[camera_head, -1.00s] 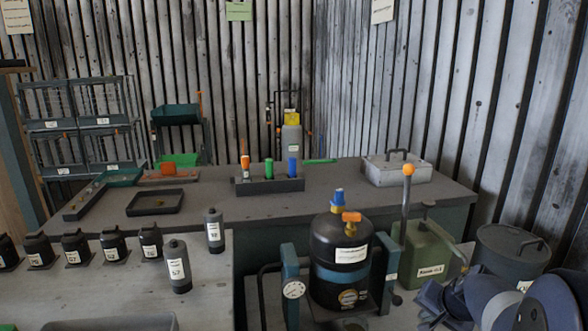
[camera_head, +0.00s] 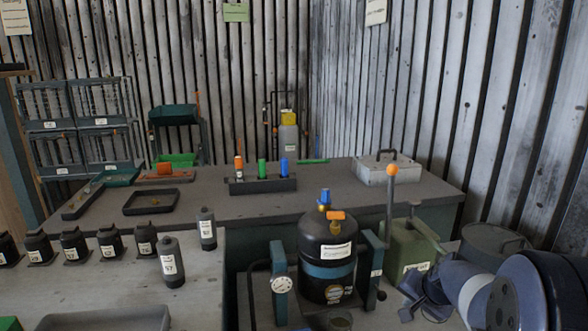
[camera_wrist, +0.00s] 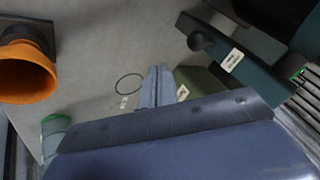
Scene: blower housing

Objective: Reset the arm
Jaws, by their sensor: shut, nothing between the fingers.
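My gripper (camera_wrist: 157,88) is shut and empty in the wrist view, its two grey-blue fingers side by side over a grey surface. A thin dark ring (camera_wrist: 130,84) lies just left of the fingertips in the picture. In the head view my blue-grey arm comes in from the lower right. My gripper (camera_head: 408,308) there is low, right of the black tank (camera_head: 328,240) and in front of the green canister (camera_head: 408,245). The exact gap to them cannot be told.
The tank stands between two teal uprights, with a gauge (camera_head: 282,284) at left. A lever with an orange knob (camera_head: 392,170) rises beside the canister. A grey drum (camera_head: 492,242) stands behind my arm. The wrist view shows an orange funnel-like part (camera_wrist: 25,72) and a teal block (camera_wrist: 238,58).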

